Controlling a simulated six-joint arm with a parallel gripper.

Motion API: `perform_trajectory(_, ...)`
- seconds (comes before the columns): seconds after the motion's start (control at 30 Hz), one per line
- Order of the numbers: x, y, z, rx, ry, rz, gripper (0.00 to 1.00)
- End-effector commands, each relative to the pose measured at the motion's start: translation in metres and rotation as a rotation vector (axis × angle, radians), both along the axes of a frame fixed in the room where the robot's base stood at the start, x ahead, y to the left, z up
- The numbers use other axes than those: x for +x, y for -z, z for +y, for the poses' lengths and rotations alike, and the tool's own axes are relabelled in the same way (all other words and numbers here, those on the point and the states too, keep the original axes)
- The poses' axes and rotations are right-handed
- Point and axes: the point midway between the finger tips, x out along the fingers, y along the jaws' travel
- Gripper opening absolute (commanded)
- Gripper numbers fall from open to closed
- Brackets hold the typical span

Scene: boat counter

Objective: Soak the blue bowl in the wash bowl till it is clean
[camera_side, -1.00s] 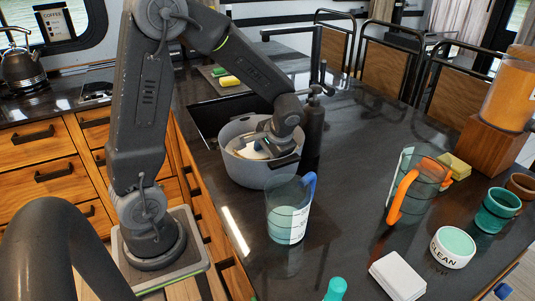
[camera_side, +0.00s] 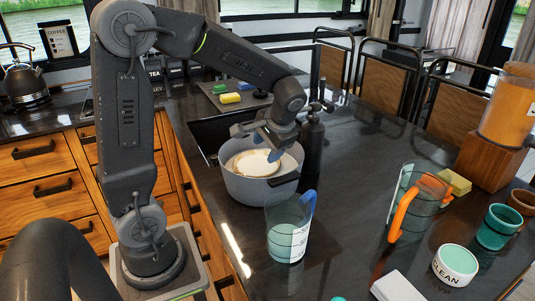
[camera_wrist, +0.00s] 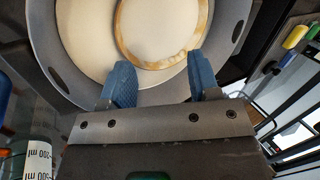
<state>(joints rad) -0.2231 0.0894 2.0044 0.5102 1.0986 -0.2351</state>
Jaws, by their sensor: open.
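The wash bowl appears to be the grey tub (camera_side: 258,190) with dark handle slots, standing at the sink edge. Inside it sits a round cream bowl (camera_side: 252,164) with a brownish, stained-looking rim; I see no blue on it. In the wrist view the cream bowl (camera_wrist: 160,30) lies in the upper middle, within the grey tub (camera_wrist: 72,75). My gripper (camera_side: 270,151) is above the tub's right part. Its blue fingers (camera_wrist: 160,76) are apart, with nothing between them. I cannot tell how deep any liquid is.
A dark bottle (camera_side: 312,145) stands close right of the tub. A measuring jug (camera_side: 288,240) is in front. An orange-handled jug (camera_side: 415,210), teal cup (camera_side: 498,228) and round container marked CLEAN (camera_side: 454,266) stand right. Sponges (camera_side: 231,98) lie behind.

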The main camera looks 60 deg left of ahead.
Motion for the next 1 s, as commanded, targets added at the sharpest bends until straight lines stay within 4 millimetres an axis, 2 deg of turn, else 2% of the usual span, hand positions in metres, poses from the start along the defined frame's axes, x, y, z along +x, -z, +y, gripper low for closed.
perform_trajectory(0.5, 0.000, -0.039, 0.000, 0.000, 0.000, -0.001, 0.56)
perform_trajectory(0.9, 0.000, -0.044, 0.000, -0.001, 0.000, -0.001, 0.56)
perform_trajectory(1.0, -0.004, -0.046, -0.006, -0.012, 0.010, -0.016, 0.56)
